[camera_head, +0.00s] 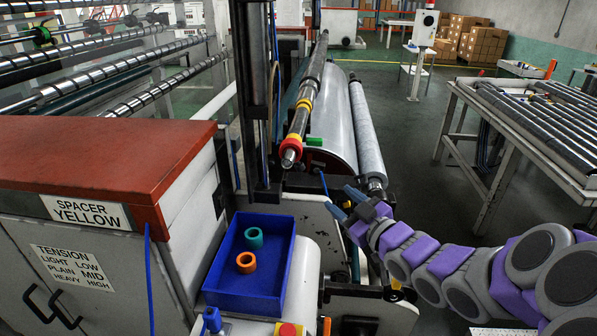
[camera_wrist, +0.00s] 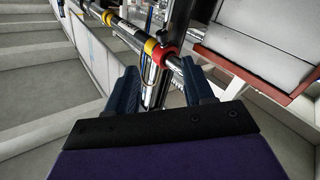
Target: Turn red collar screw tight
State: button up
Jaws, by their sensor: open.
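The red collar (camera_head: 293,138) sits around the near end of the long steel shaft (camera_head: 312,75), with a yellow ring beside it. My gripper (camera_head: 340,200) is open and empty, to the right of and lower in the picture than the collar. In the wrist view its two fingers (camera_wrist: 158,68) stand apart, with the collar not between their inner faces.
A blue tray (camera_head: 222,278) holds a teal ring (camera_head: 254,238) and an orange ring (camera_head: 246,263). A dark upright post (camera_head: 254,100) stands left of the shaft. A red-topped cabinet (camera_head: 95,155) is at left; a roller table (camera_head: 500,130) at right.

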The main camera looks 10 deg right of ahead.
jog(key=p, duration=0.8)
send_near(301, 168)
jog(key=x, duration=0.7)
jog(key=f+x, duration=0.1)
jog(key=x, duration=0.3)
jog(key=shift+w+d+p, duration=0.2)
jog(key=shift+d+p, duration=0.1)
jog(key=shift+p, duration=0.05)
jog(key=shift+c, duration=0.5)
grip_shut()
